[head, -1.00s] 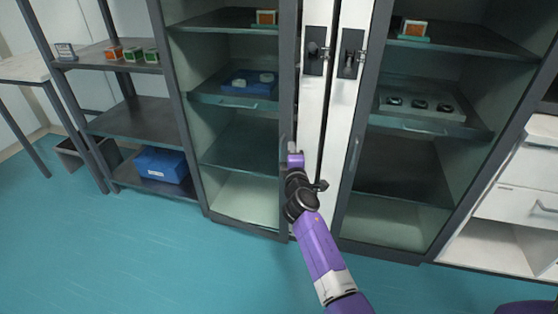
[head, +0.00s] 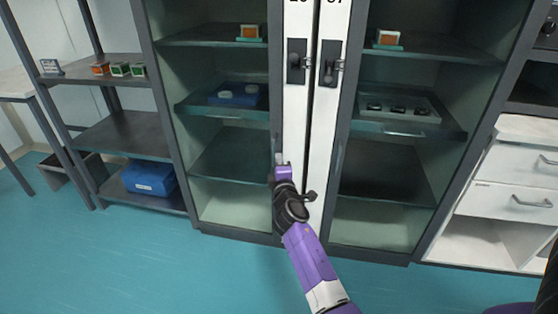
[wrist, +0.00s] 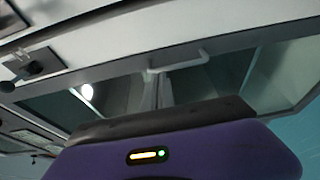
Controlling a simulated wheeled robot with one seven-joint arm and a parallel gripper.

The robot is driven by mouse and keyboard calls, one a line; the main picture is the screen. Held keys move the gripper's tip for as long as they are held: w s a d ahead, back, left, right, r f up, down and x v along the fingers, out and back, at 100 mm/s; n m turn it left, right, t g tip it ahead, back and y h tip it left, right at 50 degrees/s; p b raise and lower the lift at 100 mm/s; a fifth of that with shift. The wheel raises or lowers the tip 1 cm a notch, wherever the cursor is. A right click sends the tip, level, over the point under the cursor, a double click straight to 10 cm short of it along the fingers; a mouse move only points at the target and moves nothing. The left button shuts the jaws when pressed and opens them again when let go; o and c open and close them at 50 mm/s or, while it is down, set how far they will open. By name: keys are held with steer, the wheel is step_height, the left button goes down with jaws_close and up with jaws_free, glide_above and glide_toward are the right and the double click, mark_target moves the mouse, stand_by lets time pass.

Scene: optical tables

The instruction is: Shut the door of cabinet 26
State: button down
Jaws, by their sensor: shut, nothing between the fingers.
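The left cabinet (head: 218,120) has a glass door whose grey frame (head: 275,100) stands nearly in line with the cabinet front; I cannot tell if a slim gap is left. The number label above is cut off, so I cannot read it surely. My gripper (head: 281,160) is shut and empty at the door's right edge, by its handle (head: 279,143). In the wrist view the fingers (wrist: 158,90) are together in front of the door's glass, just below the bar handle (wrist: 180,62). Whether they touch the door is unclear.
A second glass-door cabinet (head: 385,185) stands to the right, beyond white posts with black latches (head: 328,62). An open shelf (head: 125,130) with a blue box (head: 150,177) is at left. White drawers (head: 515,160) are at right. The blue floor (head: 150,260) in front is clear.

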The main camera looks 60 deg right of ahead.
steer(key=s+a, duration=0.3)
steer(key=s, duration=0.5)
steer(key=shift+s+a+p, duration=0.25)
steer(key=shift+a+p, duration=0.05)
steer(key=shift+p, duration=0.15)
